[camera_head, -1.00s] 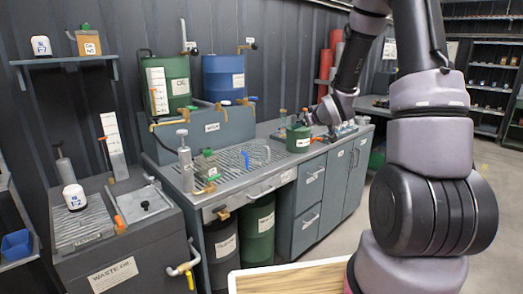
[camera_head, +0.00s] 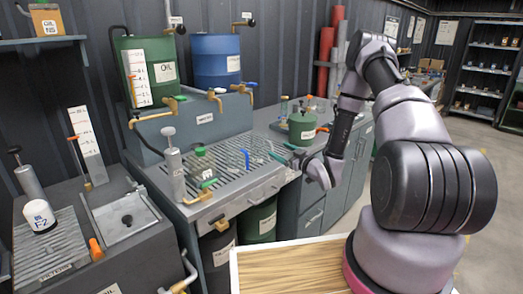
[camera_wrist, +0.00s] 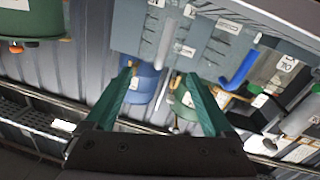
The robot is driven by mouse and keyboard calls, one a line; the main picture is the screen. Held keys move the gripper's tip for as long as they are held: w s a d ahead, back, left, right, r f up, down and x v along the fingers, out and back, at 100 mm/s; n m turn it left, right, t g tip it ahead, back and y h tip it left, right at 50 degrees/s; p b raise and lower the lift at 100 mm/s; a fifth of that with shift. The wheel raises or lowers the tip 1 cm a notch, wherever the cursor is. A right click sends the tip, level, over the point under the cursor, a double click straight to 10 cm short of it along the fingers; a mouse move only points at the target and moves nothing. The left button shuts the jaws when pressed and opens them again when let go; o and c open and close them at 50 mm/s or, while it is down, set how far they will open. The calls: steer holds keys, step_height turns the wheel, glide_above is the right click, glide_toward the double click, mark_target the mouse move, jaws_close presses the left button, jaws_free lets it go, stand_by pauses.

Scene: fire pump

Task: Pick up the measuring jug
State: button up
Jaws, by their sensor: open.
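A green vessel (camera_head: 302,128) with a white label and an orange part stands on the grey counter, right of the drain grate; it may be the measuring jug, but I cannot be sure. A green body with orange parts, probably the same vessel, is cut off at the top left of the wrist view (camera_wrist: 30,22). My gripper (camera_wrist: 159,76) is open, with nothing between its teal fingers.
The drain grate (camera_head: 222,166) holds a pump-like cylinder (camera_head: 173,165), a small green-topped container (camera_head: 201,162) and a blue hook-shaped piece (camera_head: 245,158). Green (camera_head: 150,68) and blue (camera_head: 217,60) drums with taps stand behind. A wooden-topped surface (camera_head: 290,268) lies in front.

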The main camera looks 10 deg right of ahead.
mark_target(269, 143)
steer(key=x, duration=0.7)
steer(key=shift+w+a+r, duration=0.15)
steer(key=shift+w+r, duration=0.15)
steer(key=shift+w, duration=0.05)
jaws_close()
stand_by(1.1)
